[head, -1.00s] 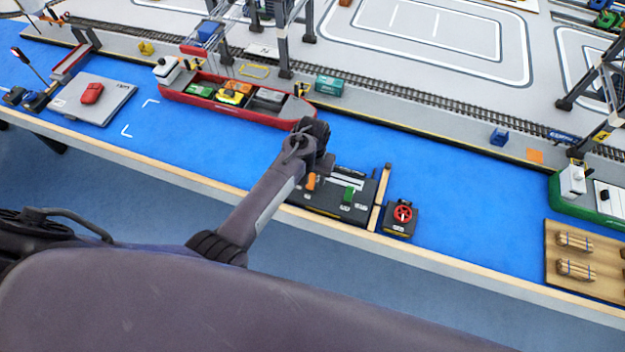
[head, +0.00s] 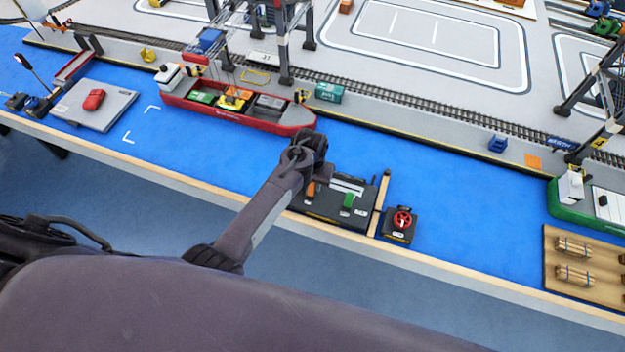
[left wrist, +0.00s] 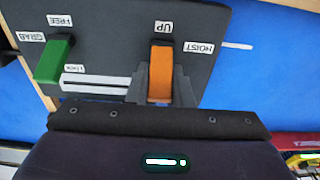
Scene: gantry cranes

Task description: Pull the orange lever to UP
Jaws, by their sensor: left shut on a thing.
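The orange lever (left wrist: 160,72) stands on a dark control panel (left wrist: 110,25), by the labels UP and HOIST in the left wrist view. My left gripper (left wrist: 160,92) is shut on it, with one grey finger on each side. In the head view the orange lever (head: 310,189) shows just below my left gripper (head: 320,172), whose fingertips are mostly hidden by the wrist. My right gripper is not in view.
A green lever (head: 348,200) stands beside the orange one on the same panel. A red handwheel (head: 402,219) is on a small box to the right. A red ship (head: 235,112) with containers lies behind on the blue surface.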

